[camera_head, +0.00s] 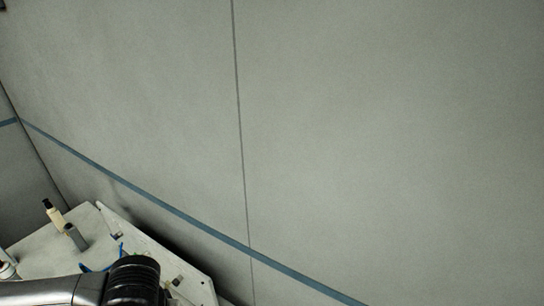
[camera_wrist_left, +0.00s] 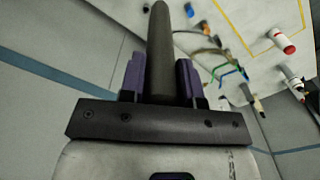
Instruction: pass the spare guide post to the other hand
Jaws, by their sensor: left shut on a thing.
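In the left wrist view, a dark grey cylindrical post (camera_wrist_left: 160,45), which looks like the spare guide post, stands lengthwise between the purple fingers of my left gripper (camera_wrist_left: 160,78). The gripper is shut on it near its lower end, and the other end reaches out past the fingertips. The post's lowest part is hidden by the gripper's black front plate. In the head view, only part of an arm of mine shows at the bottom left; the post and both grippers are out of that view. My right gripper is in neither view.
A pale worktop (camera_head: 40,258) fills the head view's lower left, with a cream bottle (camera_head: 54,215) and a grey cylinder (camera_head: 75,237) on it. The wrist view shows a red-and-white bottle (camera_wrist_left: 284,42) and coloured cables (camera_wrist_left: 228,70). A bare grey wall (camera_head: 390,130) fills most of the head view.

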